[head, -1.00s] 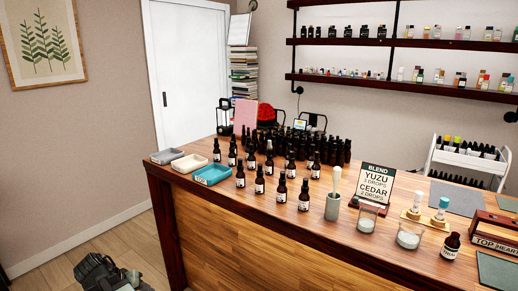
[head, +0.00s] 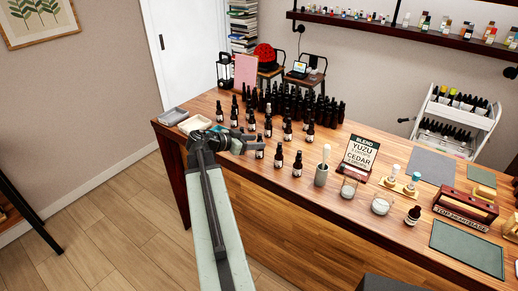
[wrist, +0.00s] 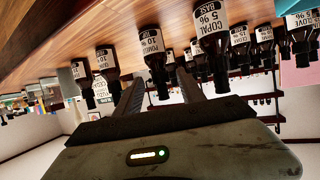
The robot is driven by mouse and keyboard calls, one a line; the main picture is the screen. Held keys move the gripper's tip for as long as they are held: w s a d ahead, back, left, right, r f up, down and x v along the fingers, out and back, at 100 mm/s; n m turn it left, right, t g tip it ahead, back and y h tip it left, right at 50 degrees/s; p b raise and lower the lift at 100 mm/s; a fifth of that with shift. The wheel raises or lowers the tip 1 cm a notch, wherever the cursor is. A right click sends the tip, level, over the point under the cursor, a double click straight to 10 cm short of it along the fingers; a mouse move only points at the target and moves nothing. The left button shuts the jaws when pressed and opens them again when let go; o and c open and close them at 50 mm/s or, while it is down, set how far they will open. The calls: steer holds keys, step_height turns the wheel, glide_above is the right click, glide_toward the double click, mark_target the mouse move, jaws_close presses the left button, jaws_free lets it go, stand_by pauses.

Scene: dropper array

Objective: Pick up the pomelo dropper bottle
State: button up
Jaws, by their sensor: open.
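In the upside-down wrist view, a dark dropper bottle (wrist: 153,52) has a white label that seems to read "POME… 10". It stands on the wooden counter, between and beyond the fingertips of my gripper (wrist: 160,83). The fingers are apart and I see nothing gripped. In the head view my gripper (head: 250,141) reaches over the counter's left part, among the front bottles. Labels there are too small to read, so I cannot tell which bottle is the pomelo; my arm hides some of that area.
In the head view a dense block of dark bottles (head: 300,107) stands behind. A mortar with pestle (head: 321,175) and a blend sign (head: 360,154) are to the right.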

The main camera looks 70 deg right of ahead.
steer(key=x, duration=0.2)
steer(key=b+x, duration=0.1)
steer(key=x, duration=0.1)
steer(key=b+x, duration=0.1)
steer(key=x, duration=0.1)
steer(key=shift+f, duration=0.3)
steer(key=shift+a+r, duration=0.1)
jaws_close()
